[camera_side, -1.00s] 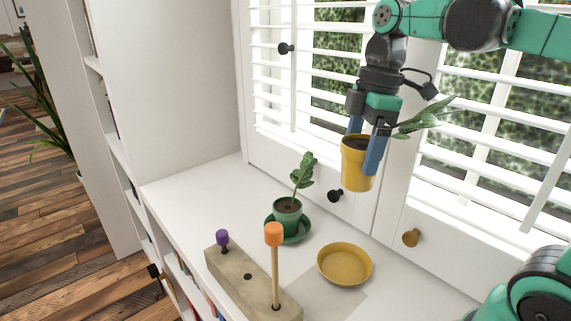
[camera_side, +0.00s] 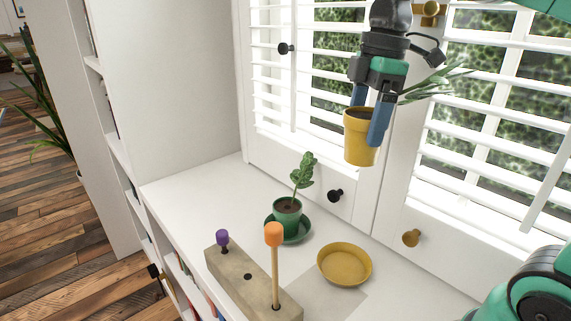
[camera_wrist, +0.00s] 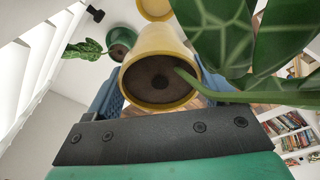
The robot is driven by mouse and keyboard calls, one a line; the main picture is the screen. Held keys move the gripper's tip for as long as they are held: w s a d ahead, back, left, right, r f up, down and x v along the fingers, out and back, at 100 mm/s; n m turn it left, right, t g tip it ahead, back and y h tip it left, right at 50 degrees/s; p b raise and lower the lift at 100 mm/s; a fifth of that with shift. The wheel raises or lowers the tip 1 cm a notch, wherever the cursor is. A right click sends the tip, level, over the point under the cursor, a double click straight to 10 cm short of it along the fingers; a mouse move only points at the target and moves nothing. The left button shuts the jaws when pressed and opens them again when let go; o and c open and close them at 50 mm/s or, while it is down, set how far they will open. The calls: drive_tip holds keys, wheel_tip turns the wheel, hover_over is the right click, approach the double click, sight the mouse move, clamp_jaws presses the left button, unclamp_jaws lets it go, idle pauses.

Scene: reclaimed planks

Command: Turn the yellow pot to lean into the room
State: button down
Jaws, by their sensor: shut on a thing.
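The yellow pot (camera_side: 359,143) hangs in the air in front of the shutters, well above the white sill. My gripper (camera_side: 369,122) is shut on it, with one blue finger on each side near its rim. The pot stands about upright. Its plant (camera_side: 432,84) leans to the right in the side view, towards the shutters. In the wrist view the pot (camera_wrist: 158,82) shows its dark soil, and broad leaves (camera_wrist: 235,35) fill the upper right. The yellow saucer (camera_side: 344,264) lies empty on the sill, below the pot.
A green pot (camera_side: 287,217) with a small plant stands on a green saucer to the left of the yellow saucer. A block (camera_side: 247,284) with an orange-topped stick (camera_side: 274,236) and a purple knob (camera_side: 222,238) lies at the front. Shutter knobs (camera_side: 411,238) stick out behind.

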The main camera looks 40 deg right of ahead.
wheel_tip(320, 180, down, 20)
drive_tip(key=m, duration=0.5)
drive_tip(key=shift+r+m+h, duration=0.2)
drive_tip(key=shift+m+h, duration=0.1)
drive_tip(key=shift+f, duration=1.35)
unclamp_jaws()
